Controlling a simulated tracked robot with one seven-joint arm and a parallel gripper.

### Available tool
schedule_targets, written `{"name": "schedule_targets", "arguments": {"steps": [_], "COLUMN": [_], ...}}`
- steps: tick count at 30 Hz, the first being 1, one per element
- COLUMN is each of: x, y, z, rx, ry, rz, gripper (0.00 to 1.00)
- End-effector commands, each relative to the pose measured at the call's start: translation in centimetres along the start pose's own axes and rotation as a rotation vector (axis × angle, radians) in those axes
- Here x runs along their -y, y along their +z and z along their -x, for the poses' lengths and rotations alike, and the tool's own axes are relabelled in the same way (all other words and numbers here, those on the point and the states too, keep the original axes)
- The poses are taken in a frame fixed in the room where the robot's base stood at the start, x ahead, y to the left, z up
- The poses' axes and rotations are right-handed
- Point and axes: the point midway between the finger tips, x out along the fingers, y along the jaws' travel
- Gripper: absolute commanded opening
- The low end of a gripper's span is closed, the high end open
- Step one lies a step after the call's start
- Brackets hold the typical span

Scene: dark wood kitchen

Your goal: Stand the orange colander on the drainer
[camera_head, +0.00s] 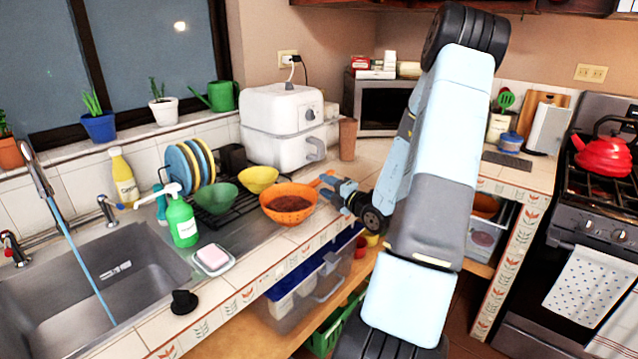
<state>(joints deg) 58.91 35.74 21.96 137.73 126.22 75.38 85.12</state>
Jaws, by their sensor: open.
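The orange colander (289,205) sits upright, open side up, on the counter at the right end of the drainer, its inside brown. I cannot tell whether its base rests partly on the drainer's edge. The black drainer (233,222) is a wire rack beside the sink; it holds several blue and yellow plates upright, with a green bowl (216,196) and a yellow bowl (258,178) on or beside it. My gripper (324,181) is open, with blue fingers just right of the colander's rim. Whether the fingers touch the rim is unclear.
A green spray bottle (181,219) and a soap dish (213,260) stand left of the colander, near the sink (100,275). A white air fryer (283,125) stands behind, with a brown cup (347,139) to its right. The counter's front edge runs close below the colander.

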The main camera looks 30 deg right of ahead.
Motion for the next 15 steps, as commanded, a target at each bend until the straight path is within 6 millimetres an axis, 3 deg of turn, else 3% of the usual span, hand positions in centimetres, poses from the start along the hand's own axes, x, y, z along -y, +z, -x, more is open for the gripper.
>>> {"name": "schedule_targets", "arguments": {"steps": [6,15], "x": [0.0,0.0], "y": [0.0,0.0], "z": [4.1,6.8], "rx": [0.002,0.000], "ry": [0.000,0.001], "rz": [0.000,0.000], "gripper": [0.45,0.45]}}
